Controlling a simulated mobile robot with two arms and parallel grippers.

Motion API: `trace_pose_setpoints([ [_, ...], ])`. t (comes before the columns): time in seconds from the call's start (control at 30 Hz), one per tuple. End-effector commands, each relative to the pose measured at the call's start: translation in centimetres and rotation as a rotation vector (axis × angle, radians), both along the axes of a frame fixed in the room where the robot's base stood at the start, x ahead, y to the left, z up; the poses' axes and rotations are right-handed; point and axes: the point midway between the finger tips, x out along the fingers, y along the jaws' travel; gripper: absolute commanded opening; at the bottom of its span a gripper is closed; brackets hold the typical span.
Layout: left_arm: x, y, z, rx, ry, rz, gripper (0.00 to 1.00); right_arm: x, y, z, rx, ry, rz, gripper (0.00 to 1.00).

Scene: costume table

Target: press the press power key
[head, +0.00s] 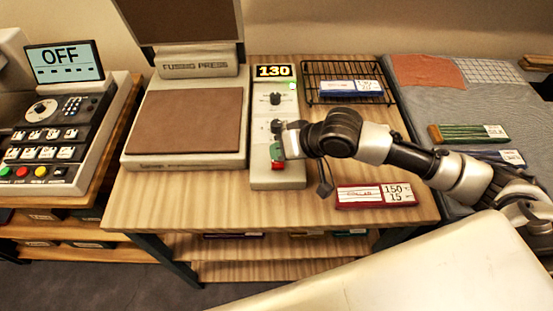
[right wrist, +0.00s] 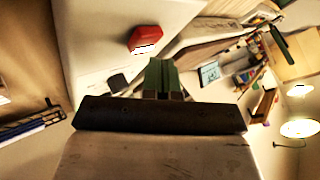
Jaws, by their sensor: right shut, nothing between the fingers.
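The fusing press (head: 195,120) stands open at the left of the table, its upper plate raised over a brown lower pad. My left gripper is not in view.
A wire rack (head: 343,70) with a blue labelled pack is behind my right arm. A red labelled pack (head: 376,195) lies at the table's front. At the left is a machine with an OFF screen (head: 64,61). A grey cloth surface is at the right.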

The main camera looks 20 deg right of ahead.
Motion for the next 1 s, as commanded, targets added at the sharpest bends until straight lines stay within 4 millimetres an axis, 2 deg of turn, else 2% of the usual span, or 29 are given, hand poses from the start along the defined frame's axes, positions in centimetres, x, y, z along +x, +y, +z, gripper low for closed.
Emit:
trace_pose_setpoints([
  [1.0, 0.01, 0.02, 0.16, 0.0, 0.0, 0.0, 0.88, -0.01, 0.01, -0.91, 0.001, 0.002, -0.001, 0.0],
])
